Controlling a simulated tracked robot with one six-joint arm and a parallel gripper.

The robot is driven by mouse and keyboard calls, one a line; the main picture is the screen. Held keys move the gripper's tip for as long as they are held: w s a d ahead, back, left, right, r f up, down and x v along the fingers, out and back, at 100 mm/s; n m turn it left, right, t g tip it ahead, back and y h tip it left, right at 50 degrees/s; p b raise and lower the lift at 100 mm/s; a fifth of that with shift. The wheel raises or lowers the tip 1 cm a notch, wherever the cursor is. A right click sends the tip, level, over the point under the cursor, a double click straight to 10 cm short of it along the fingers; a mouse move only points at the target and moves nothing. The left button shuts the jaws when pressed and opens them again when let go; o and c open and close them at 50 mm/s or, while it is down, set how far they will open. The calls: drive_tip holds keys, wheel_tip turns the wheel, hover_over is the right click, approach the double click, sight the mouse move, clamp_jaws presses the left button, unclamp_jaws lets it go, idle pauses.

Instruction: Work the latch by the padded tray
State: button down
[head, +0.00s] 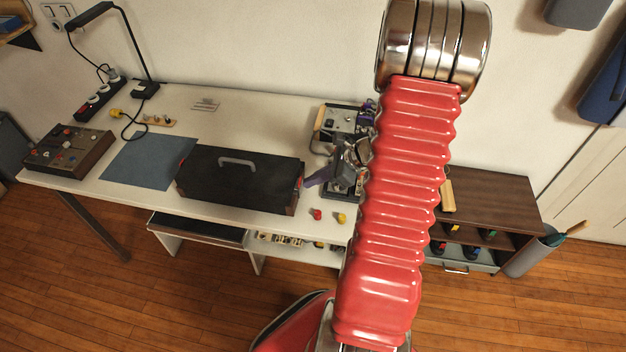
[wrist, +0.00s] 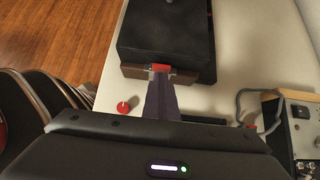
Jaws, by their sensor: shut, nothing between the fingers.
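A black case (head: 235,192) with a grey handle (head: 238,161) lies closed on the white table. A red latch (head: 299,183) sits on its right end; in the wrist view the latch (wrist: 160,67) is at the near end of the case (wrist: 165,35). My gripper (head: 308,183) is shut and empty, with its purple fingers pointing at the latch. In the wrist view the fingertips (wrist: 161,75) are right at the latch; whether they touch it I cannot tell. The inside of the case is hidden, and I cannot make out a padded tray.
A red knob (head: 318,214) and a yellow knob (head: 341,218) stand near the table's front edge. A grey panel device (head: 340,118) is behind my gripper. A blue mat (head: 148,162) and a brown control box (head: 68,152) lie left. My red arm hides the table's right end.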

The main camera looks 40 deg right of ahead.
idle(0.3)
drive_tip(key=c, duration=1.5)
unclamp_jaws()
drive_tip(key=shift+r, duration=0.1)
drive_tip(key=v, duration=1.3)
drive_tip(key=shift+s+d+r, duration=0.15)
drive_tip(key=shift+s, duration=0.15)
